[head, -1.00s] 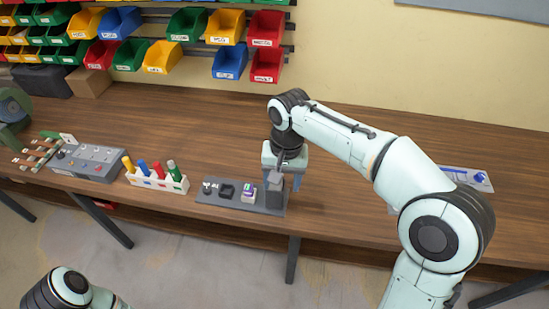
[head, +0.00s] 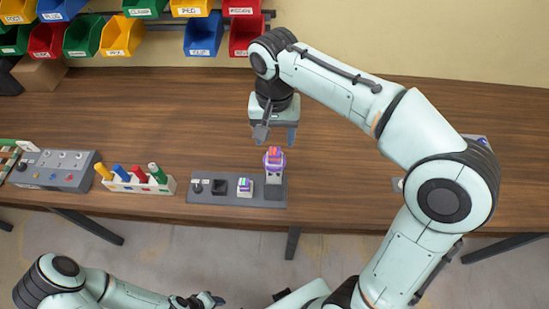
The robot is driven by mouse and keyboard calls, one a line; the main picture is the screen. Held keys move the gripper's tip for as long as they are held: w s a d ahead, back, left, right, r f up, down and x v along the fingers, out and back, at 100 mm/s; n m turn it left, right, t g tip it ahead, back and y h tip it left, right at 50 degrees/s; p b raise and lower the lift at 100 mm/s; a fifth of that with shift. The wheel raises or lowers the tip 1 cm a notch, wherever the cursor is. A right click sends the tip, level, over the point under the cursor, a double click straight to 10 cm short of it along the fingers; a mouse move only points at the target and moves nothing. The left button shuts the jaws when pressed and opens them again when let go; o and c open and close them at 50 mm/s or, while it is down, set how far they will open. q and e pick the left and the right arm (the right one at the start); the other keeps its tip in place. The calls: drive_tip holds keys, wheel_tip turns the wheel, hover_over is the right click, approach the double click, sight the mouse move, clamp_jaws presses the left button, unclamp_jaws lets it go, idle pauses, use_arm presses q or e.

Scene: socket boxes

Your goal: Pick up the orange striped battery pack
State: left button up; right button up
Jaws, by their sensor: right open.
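The battery pack with orange stripes on a purple body (head: 273,157) sits upright on top of a grey stand (head: 274,184) at the right end of a grey board (head: 230,201). My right gripper (head: 277,136) is open and empty, just above and behind the pack in the picture, fingers pointing down, apart from it. A second pack, purple and white with green on top (head: 245,186), sits on the board left of the stand. My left gripper (head: 208,300) is low at the bottom edge, away from the board; its jaw opening is unclear.
A white rack with coloured cylinders (head: 140,187) and a grey panel with knobs (head: 55,172) stand to the left. A black square socket (head: 219,187) is on the board. Coloured bins (head: 203,34) hang at the back. The wooden table (head: 170,115) is clear behind.

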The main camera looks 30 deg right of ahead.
sight(274, 151)
drive_tip(key=shift+w+f, duration=0.15)
drive_tip(key=shift+f, duration=0.5)
drive_tip(key=f, duration=0.4)
drive_tip(key=shift+s+f+b, duration=0.2)
drive_tip(key=shift+f+b, duration=0.2)
drive_tip(key=c, duration=0.9)
